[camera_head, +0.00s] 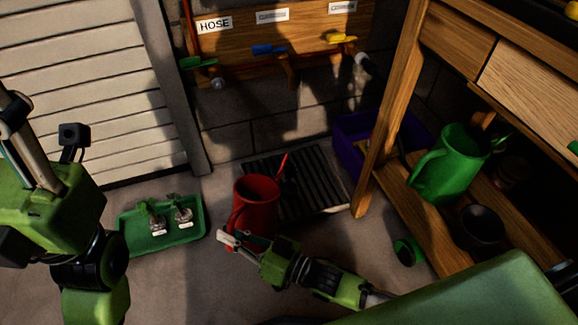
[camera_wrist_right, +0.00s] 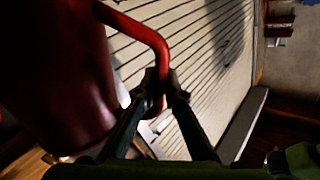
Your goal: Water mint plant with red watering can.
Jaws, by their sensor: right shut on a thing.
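The red watering can (camera_head: 262,192) is upright in the head view, in front of the dark floor grate, with its thin spout pointing up and right. My right gripper (camera_head: 230,238) is at its handle side. In the wrist view, the right fingers (camera_wrist_right: 164,92) are shut on the can's red handle (camera_wrist_right: 150,38), with the can body (camera_wrist_right: 62,75) at left. I cannot tell whether the can touches the floor. Two small potted plants (camera_head: 158,218) (camera_head: 183,214) with white labels stand in a green tray (camera_head: 130,243) left of the can. The labels are unreadable. My left gripper is not visible.
A dark slatted grate (camera_head: 318,183) lies behind the can. A wooden shelf (camera_head: 420,232) at right holds a green watering can (camera_head: 450,165) and a dark bowl (camera_head: 481,226). A purple crate (camera_head: 347,135) stands by the wall. Hose taps (camera_head: 268,49) are mounted above.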

